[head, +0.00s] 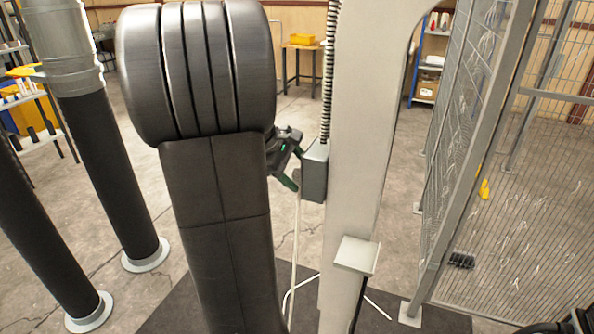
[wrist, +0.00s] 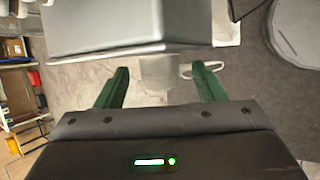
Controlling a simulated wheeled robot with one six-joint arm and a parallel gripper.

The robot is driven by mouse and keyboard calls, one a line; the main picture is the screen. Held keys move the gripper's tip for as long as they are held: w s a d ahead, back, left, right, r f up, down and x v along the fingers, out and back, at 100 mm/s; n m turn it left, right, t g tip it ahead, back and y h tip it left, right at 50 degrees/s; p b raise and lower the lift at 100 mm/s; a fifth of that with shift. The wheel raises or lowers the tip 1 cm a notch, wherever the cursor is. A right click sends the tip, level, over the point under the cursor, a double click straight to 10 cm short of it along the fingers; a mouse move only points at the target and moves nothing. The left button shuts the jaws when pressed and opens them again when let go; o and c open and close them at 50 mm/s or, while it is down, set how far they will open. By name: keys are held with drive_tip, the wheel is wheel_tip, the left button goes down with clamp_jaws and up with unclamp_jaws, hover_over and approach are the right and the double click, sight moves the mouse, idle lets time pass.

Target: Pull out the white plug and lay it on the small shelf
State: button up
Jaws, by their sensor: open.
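A grey box (head: 315,172) is mounted on the side of the pale column, and a white cable (head: 295,235) hangs below it to the floor. In the wrist view the white plug (wrist: 157,72) sits at the underside of the grey box (wrist: 130,28). My gripper (head: 294,168) is beside the box, partly hidden behind my arm in the head view. In the wrist view its green fingers (wrist: 161,80) are open, one on each side of the plug, with gaps to both. The small shelf (head: 356,255) sticks out from the column, lower and to the right, and looks empty.
The pale column (head: 355,120) stands right of my gripper. A wire mesh fence (head: 470,130) is further right. Beneath lies a dark mat (head: 180,305) with white cable loops. A table with a yellow bin (head: 303,40) stands far back.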

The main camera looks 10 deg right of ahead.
drive_tip(key=shift+d+f, duration=0.2)
drive_tip(key=shift+f, duration=0.1)
drive_tip(key=c, duration=1.1)
drive_tip(key=shift+w+a, duration=0.15)
drive_tip(key=shift+w+a+p, duration=0.3)
drive_tip(key=shift+w+a, duration=0.4)
drive_tip(key=shift+a, duration=0.3)
drive_tip(key=shift+w+a+p, duration=0.25)
drive_tip(key=shift+w+a, duration=0.4)
drive_tip(key=shift+a, duration=0.35)
